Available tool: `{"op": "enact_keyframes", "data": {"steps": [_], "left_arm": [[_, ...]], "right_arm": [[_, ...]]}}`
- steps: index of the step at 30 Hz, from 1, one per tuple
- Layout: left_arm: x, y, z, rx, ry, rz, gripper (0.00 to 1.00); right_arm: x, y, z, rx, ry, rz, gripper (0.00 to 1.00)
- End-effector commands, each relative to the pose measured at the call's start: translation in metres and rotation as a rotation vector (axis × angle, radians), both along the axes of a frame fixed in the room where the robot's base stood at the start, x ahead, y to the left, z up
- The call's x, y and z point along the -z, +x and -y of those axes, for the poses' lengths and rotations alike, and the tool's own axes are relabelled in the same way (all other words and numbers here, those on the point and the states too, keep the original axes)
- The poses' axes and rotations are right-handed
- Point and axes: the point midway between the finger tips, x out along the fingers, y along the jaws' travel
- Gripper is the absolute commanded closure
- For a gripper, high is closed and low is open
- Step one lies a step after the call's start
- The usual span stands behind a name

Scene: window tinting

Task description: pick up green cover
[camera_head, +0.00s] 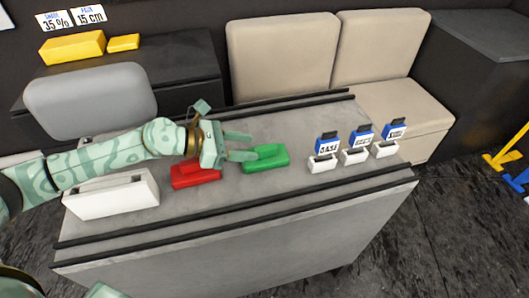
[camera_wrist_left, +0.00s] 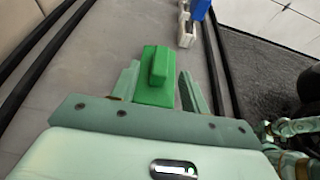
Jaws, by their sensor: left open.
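The green cover (camera_head: 266,163), a flat block with a raised ridge on top, lies on the grey table. It also shows in the left wrist view (camera_wrist_left: 151,90), between my open fingers and partly hidden at its near end by the gripper. My left gripper (camera_head: 242,146) is open, just left of the green cover and above the table, with its fingers pointing towards it. In the left wrist view the gripper (camera_wrist_left: 158,88) holds nothing. My right gripper is not clearly seen.
A red cover (camera_head: 190,178) lies under my left wrist. A white box (camera_head: 112,199) stands to its left. White holders with blue-labelled cards (camera_head: 354,155) stand at the right. Black rails (camera_head: 240,222) run along the table edges. Free table lies in front of the green cover.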

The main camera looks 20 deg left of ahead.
Motion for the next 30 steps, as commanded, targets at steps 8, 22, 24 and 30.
{"op": "enact_keyframes", "data": {"steps": [8, 22, 24, 30], "left_arm": [[0.011, 0.016, 0.023, 0.002, -0.002, 0.001, 0.55], [0.025, 0.033, 0.049, 0.0, 0.001, -0.001, 0.55], [0.025, 0.033, 0.049, 0.0, 0.001, -0.001, 0.71], [0.025, 0.033, 0.049, 0.0, 0.0, 0.0, 1.0]], "right_arm": [[0.0, 0.002, 0.0, 0.001, 0.001, 0.002, 0.59], [0.002, 0.003, -0.005, 0.003, 0.006, 0.004, 0.59], [0.002, 0.003, -0.005, 0.003, 0.006, 0.004, 0.59], [0.002, 0.003, -0.005, 0.003, 0.006, 0.004, 0.59]]}}
